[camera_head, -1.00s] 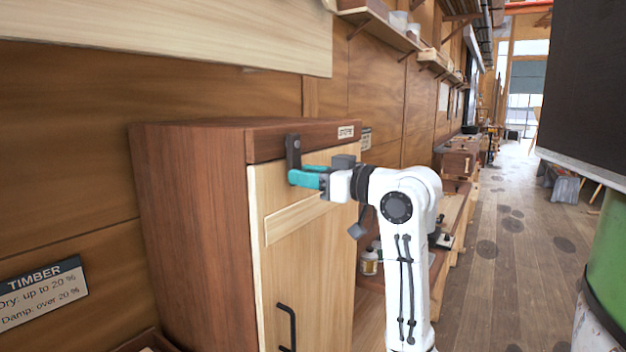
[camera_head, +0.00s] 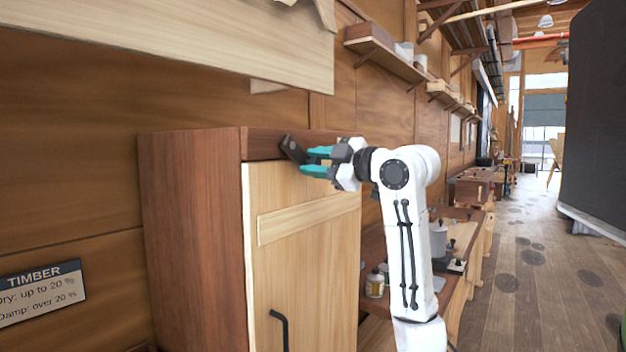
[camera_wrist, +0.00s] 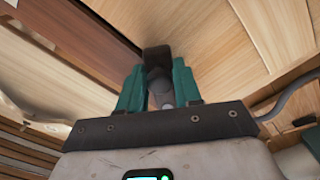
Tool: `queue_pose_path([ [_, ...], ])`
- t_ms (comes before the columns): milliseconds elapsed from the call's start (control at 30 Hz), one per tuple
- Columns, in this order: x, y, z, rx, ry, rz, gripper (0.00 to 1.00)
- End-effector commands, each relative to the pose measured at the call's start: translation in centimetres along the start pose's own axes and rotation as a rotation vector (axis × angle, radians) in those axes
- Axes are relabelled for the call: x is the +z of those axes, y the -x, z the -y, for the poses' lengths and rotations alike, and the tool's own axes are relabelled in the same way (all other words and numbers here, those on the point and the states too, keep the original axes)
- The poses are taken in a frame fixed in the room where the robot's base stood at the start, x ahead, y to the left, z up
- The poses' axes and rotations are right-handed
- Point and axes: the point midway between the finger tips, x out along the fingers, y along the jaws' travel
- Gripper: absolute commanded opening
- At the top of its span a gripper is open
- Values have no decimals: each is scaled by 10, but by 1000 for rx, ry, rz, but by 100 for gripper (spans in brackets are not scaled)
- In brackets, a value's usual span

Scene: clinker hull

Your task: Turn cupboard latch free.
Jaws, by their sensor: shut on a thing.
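The cupboard (camera_head: 200,230) is a tall box with dark reddish sides and a pale wooden door (camera_head: 305,255). Its dark latch (camera_head: 292,149) sits at the top left of the door, tilted, with its upper end to the left. My gripper (camera_head: 308,160) has teal fingers and is shut on the latch, reaching it from the right. In the wrist view the dark latch (camera_wrist: 157,58) shows between and beyond the teal fingers (camera_wrist: 158,88). The fingers hide part of it.
A black door handle (camera_head: 279,328) is low on the door. A workbench (camera_head: 455,275) with jars stands behind my arm at right. A dark panel (camera_head: 600,120) stands at far right. The floor (camera_head: 520,290) between them is open.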

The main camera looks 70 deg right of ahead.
Motion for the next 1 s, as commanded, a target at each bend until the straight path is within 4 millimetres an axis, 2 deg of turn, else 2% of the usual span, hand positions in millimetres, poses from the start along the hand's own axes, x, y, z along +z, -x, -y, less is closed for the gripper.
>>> queue_pose_path([
  [500, -6, 0, -25, 1, 453, -1, 0],
  [700, -10, 0, -31, -1, 564, -1, 0],
  [1000, -12, 0, -35, -2, 641, -1, 0],
])
